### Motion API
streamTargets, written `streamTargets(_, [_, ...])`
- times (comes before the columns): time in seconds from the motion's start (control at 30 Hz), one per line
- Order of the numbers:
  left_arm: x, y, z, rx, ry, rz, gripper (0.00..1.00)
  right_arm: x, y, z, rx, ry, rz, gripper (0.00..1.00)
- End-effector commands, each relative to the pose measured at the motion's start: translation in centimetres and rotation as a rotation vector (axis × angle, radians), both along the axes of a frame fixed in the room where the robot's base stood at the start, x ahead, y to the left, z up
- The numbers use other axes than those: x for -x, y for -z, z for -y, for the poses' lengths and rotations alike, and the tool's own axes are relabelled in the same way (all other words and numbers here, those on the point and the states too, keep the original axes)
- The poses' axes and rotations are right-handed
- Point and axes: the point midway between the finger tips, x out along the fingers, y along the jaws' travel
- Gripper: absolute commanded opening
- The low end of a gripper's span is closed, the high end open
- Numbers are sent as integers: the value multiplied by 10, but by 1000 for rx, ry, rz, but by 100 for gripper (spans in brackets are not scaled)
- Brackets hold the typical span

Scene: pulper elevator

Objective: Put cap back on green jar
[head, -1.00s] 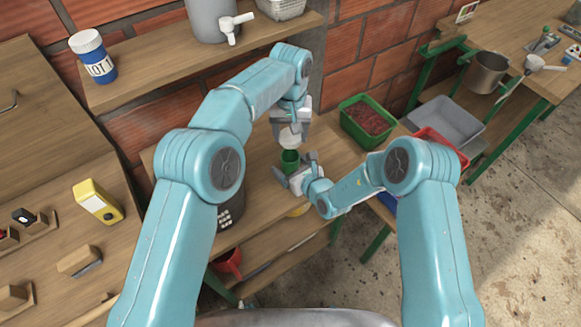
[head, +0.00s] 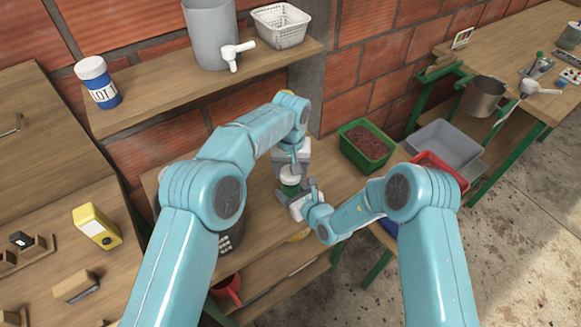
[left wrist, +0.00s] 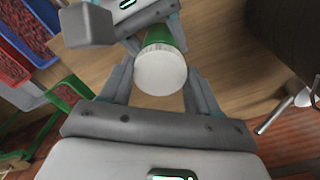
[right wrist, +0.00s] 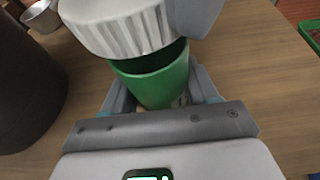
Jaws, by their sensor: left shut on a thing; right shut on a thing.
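The green jar (head: 291,188) stands upright above the wooden table, with my right gripper (head: 298,201) shut around it. It also shows in the right wrist view (right wrist: 158,82), its dark open mouth partly visible. The white ribbed cap (head: 290,173) is held by my left gripper (head: 291,163), which is shut on it from above. In the right wrist view the cap (right wrist: 122,28) hangs over the jar's mouth, looking tilted and offset, with a gap on the near side. In the left wrist view the cap (left wrist: 160,71) hides part of the jar (left wrist: 168,36).
A green tub of red contents (head: 366,145) sits to the right of the jar. A dark cylinder (right wrist: 27,88) stands beside the grippers. A shelf (head: 200,85) with a grey container (head: 210,35) is behind. Bare tabletop lies between the jar and the tub.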

Motion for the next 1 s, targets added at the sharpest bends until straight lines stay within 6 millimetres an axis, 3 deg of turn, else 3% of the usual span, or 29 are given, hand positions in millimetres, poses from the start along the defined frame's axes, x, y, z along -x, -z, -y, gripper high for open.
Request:
streamTargets(0.33, [0, 2, 0, 0, 0, -1, 34, 0, 0, 0, 0, 0, 0, 4])
streamTargets(0.63, [0, 18, 0, 0, 1, -2, 34, 0, 0, 0, 0, 0, 0, 4])
streamTargets(1.0, [0, 18, 0, 0, 1, -1, 34, 0, 0, 0, 0, 0, 0, 4])
